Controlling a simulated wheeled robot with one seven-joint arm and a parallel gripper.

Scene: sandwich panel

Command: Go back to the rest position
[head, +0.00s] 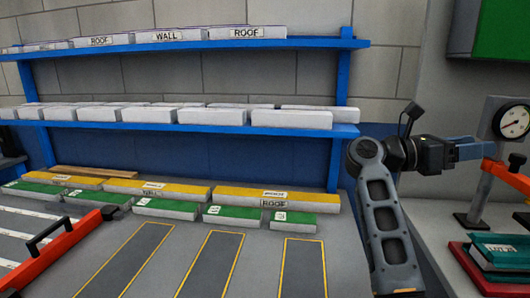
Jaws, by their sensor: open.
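My arm rises at the right of the head view, a grey link with its elbow bent to the right. My gripper (482,150), with blue-grey fingers, points right and is open. It is level with the lower part of a round dial gauge (513,122) and close to an orange bar (505,176) in the picture. I cannot tell whether it touches the bar. No object shows between the fingers.
Blue shelves (190,126) hold white panels. Yellow panels (150,188) and green-topped panels (165,209) line the bench before yellow-outlined dark strips (220,262). An orange-red handled bar (62,249) lies left. A teal LOT block (497,250) sits on a red tray (470,270).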

